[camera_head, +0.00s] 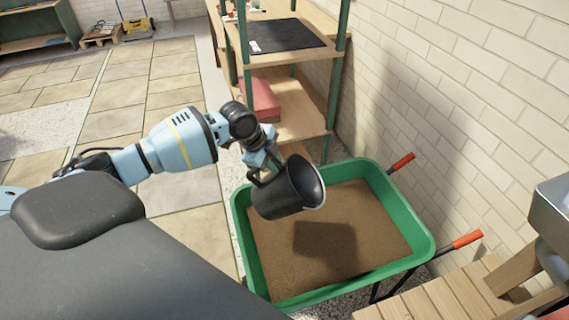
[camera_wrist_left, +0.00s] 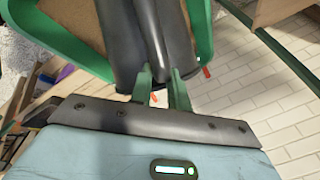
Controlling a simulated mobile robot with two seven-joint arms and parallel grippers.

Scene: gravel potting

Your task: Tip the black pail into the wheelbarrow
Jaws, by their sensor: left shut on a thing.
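The black pail (camera_head: 282,194) is held in the air over the green wheelbarrow (camera_head: 421,237). It is tilted well over, with its mouth toward the right of the head view. The pail's inside looks dark, and I cannot tell whether anything is left in it. Brown soil-like material covers the wheelbarrow's bed. My left gripper (camera_head: 262,172) is shut on the pail's handle side. In the left wrist view its green fingers (camera_wrist_left: 161,92) close at the dark pail (camera_wrist_left: 143,40). My right gripper is not in view.
A wooden shelf with green posts (camera_head: 335,88) stands behind the wheelbarrow, holding a black mat (camera_head: 288,36) and a red box (camera_head: 262,98). A white brick wall (camera_head: 470,90) is on the right. A slatted wooden bench (camera_head: 450,297) is at the front right. Paved floor is open at left.

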